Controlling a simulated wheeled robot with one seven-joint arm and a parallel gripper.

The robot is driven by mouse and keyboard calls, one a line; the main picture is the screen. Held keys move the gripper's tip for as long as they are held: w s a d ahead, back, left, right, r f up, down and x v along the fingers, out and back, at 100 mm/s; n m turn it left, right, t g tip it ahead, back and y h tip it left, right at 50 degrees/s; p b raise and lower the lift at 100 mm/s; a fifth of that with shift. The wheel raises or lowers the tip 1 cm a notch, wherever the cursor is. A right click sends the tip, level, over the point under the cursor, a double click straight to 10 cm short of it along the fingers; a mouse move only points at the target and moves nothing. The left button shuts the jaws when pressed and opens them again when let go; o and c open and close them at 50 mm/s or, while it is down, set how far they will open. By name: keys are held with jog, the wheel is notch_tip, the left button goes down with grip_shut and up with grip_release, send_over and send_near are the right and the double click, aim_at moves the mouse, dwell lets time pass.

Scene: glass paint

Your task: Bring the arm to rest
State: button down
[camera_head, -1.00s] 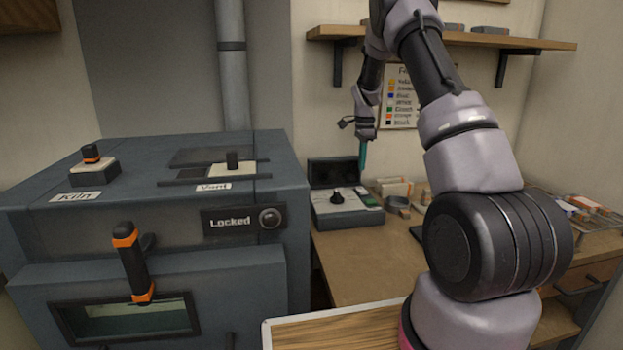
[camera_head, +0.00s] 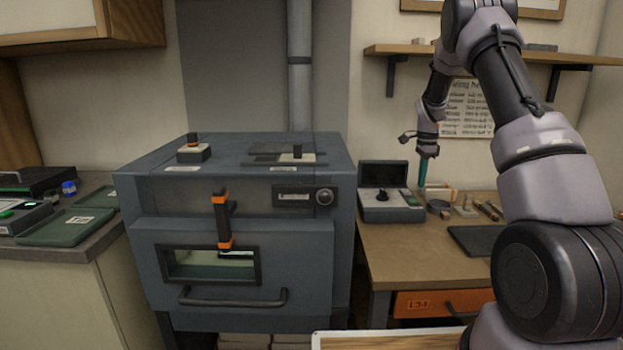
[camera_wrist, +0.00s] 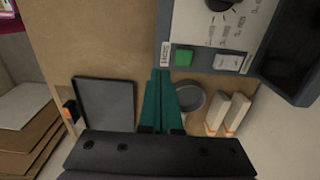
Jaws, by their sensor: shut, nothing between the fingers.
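My arm reaches up along the right of the head view and bends down to my gripper (camera_head: 422,172). The gripper hangs over the wooden bench, in front of the wall and close to the grey control box (camera_head: 390,205). In the wrist view my gripper's teal fingers (camera_wrist: 160,95) are together with nothing between them. They point down over the bench, beside the box with its green button (camera_wrist: 184,57). Whether the fingertips touch anything is hard to tell.
A blue-grey kiln (camera_head: 240,220) with an orange-banded handle stands left of the bench (camera_head: 410,245). A dark tray (camera_wrist: 104,105), a round grey dish (camera_wrist: 190,97) and pale orange-banded blocks lie near the gripper. A shelf (camera_head: 500,52) is above. Green trays (camera_head: 68,226) rest on the left counter.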

jog(key=s+a+r+n+t+y, duration=0.1)
jog(key=s+a+r+n+t, duration=0.15)
jog(key=s+r, duration=0.7)
jog(key=s+a+r+n+t, duration=0.1)
jog(key=s+a+r+n, duration=0.45)
jog(key=r, duration=0.75)
jog(key=s+a+r+n+t, duration=0.1)
jog(key=s+n, duration=0.1)
jog(key=s, duration=0.6)
jog(key=s+a+r+n+t, duration=0.1)
jog(key=s+n, duration=0.1)
jog(key=s, duration=0.6)
jog(key=s+a+r+n+t+y, duration=0.1)
jog(key=s+r+n, duration=0.1)
jog(key=s, duration=0.7)
jog(key=shift+a+t, duration=0.35)
